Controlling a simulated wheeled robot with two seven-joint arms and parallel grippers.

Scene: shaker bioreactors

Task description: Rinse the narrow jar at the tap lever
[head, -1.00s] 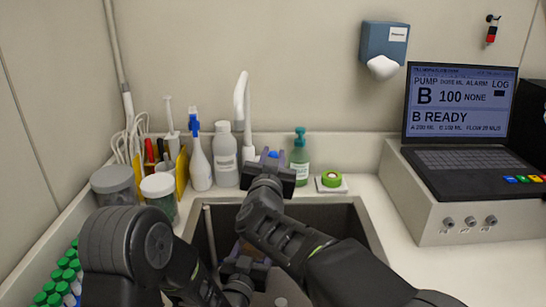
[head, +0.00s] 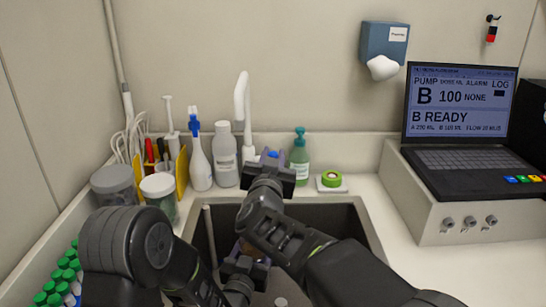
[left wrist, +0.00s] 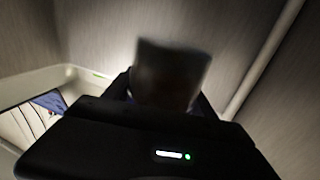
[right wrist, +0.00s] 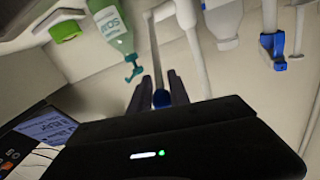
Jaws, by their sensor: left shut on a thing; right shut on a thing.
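The tap (head: 241,110) is a white curved spout behind the sink (head: 365,228). Its lever has a blue end (head: 272,154), which also shows in the right wrist view (right wrist: 161,98). My right gripper (head: 272,163) is shut on the lever; its fingers sit on either side of the blue end in the right wrist view. My left gripper (head: 246,262) is low inside the sink, shut on the narrow jar. The jar (left wrist: 170,75) is a dark, blurred shape in the left wrist view. In the head view my arms hide most of it, so its contents cannot be told.
A spray bottle (head: 199,160), a white bottle (head: 225,158) and a green soap bottle (head: 300,158) stand behind the sink. Green tape (head: 331,179) lies right of them. A laptop (head: 460,115) stands right.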

